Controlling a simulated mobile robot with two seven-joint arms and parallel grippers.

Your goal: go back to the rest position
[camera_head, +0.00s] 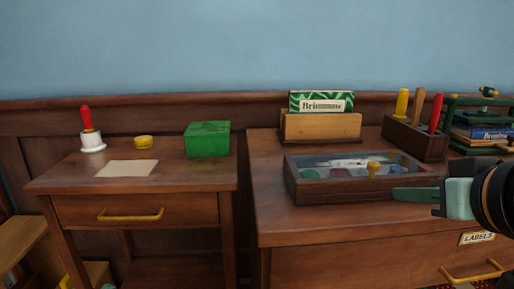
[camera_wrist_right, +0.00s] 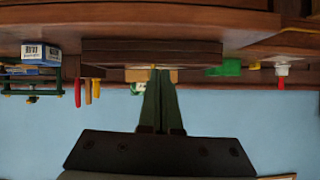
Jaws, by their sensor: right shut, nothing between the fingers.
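My right gripper (camera_head: 398,194) comes in from the right in the head view. Its green fingers are shut with nothing between them, in front of the right side of a glass-topped wooden case (camera_head: 310,190). The shut fingers also show in the right wrist view (camera_wrist_right: 159,75), where the scene appears upside down. I cannot tell from these views whether the fingers touch the case. My left gripper is not in view.
The case stands on the right cabinet (camera_head: 275,225) with a box in a wooden holder (camera_head: 300,127), a tool rack (camera_head: 400,139) and a green-framed shelf (camera_head: 455,104). The left table (camera_head: 65,180) bears a green box (camera_head: 207,140), yellow tin (camera_head: 143,142), paper (camera_head: 127,169) and red-handled item (camera_head: 92,143).

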